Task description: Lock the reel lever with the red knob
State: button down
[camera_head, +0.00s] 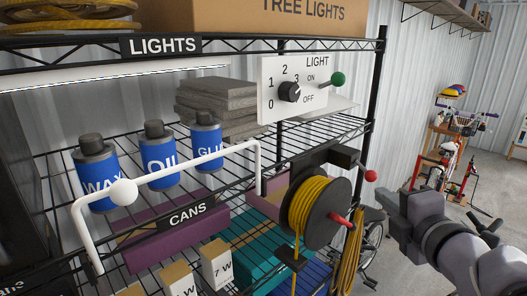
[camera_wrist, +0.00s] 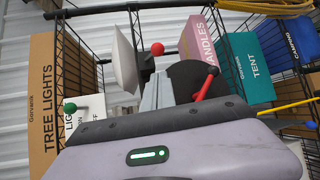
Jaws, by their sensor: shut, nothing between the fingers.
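The red knob (camera_head: 370,175) sits on the end of a short lever at the upper right of the cord reel (camera_head: 322,212), below the shelf edge. In the wrist view the red knob (camera_wrist: 157,48) shows just beyond my fingers, with the dark reel disc (camera_wrist: 188,76) to its right. The reel's separate red crank handle (camera_wrist: 205,85) also shows there. My gripper (camera_head: 385,200) is just below and right of the knob in the head view. It is shut and empty, apart from the knob; its grey fingers (camera_wrist: 156,92) partly cover the reel mount.
The light panel (camera_head: 285,85) with a green-knobbed lever (camera_head: 338,79) is above left. A white rail (camera_head: 185,168) crosses in front of the cans. Yellow cord (camera_head: 352,255) hangs under the reel. A black shelf post (camera_head: 374,85) stands behind.

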aim_at(364, 171)
jog(key=shift+w+f, duration=0.1)
jog(key=shift+f, duration=0.05)
jog(key=w+f, duration=0.1)
jog(key=w, duration=0.8)
jog(key=shift+w+f, duration=0.35)
